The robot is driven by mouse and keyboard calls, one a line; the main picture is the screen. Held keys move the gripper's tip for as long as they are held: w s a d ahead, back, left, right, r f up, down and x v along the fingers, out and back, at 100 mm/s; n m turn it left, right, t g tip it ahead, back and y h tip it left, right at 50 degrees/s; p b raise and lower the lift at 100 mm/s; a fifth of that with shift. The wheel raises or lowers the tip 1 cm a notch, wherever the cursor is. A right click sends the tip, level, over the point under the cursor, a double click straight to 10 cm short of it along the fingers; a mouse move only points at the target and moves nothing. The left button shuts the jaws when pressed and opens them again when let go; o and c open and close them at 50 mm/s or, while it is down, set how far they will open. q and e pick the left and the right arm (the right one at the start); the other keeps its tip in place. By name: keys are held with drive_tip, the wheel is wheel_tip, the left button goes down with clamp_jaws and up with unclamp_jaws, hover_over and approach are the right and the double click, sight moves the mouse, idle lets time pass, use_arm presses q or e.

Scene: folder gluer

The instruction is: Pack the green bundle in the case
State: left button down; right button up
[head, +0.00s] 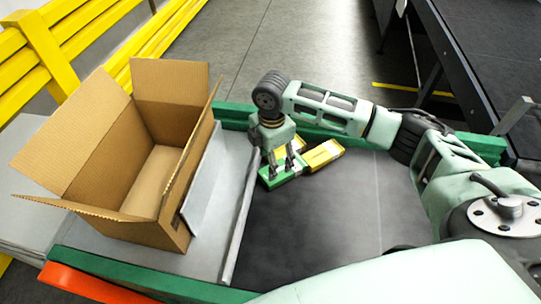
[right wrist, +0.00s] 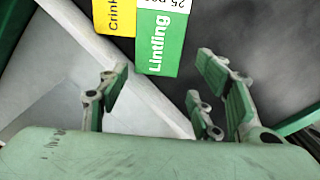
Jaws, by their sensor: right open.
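The green bundle (head: 271,183), green with a white part, lies flat on the dark belt. It also shows in the right wrist view (right wrist: 158,55), with "Lintling" on its label. My right gripper (head: 281,171) is open and just above it, partly covering it in the head view. In the right wrist view the bundle lies between and beyond the spread fingers (right wrist: 163,75); I cannot tell whether they touch it. The case, an open cardboard box (head: 130,231) with its flaps up, stands left of the belt; its visible inside is empty. My left gripper is out of view.
A yellow bundle (head: 324,154) lies right beside the green one. A metal rail (head: 238,222) and a grey plate (head: 206,180) lie between belt and box. Green frame edges (head: 357,141) border the belt. Yellow barriers (head: 96,28) stand behind. The belt's front is bare.

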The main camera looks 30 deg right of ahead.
sight(283, 170)
drive_tip(key=shift+f, duration=0.45)
drive_tip(key=f, duration=0.2)
drive_tip(key=f+p, duration=0.1)
drive_tip(key=shift+w+f, duration=0.2)
drive_tip(key=shift+f, duration=0.2)
wheel_tip(283, 170, down, 2)
drive_tip(key=shift+f+p, duration=0.1)
drive_tip(key=shift+p, duration=0.2)
drive_tip(key=shift+f, duration=0.5)
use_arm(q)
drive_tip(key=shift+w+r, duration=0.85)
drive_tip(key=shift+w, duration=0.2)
use_arm(e)
drive_tip(key=shift+c, duration=0.6)
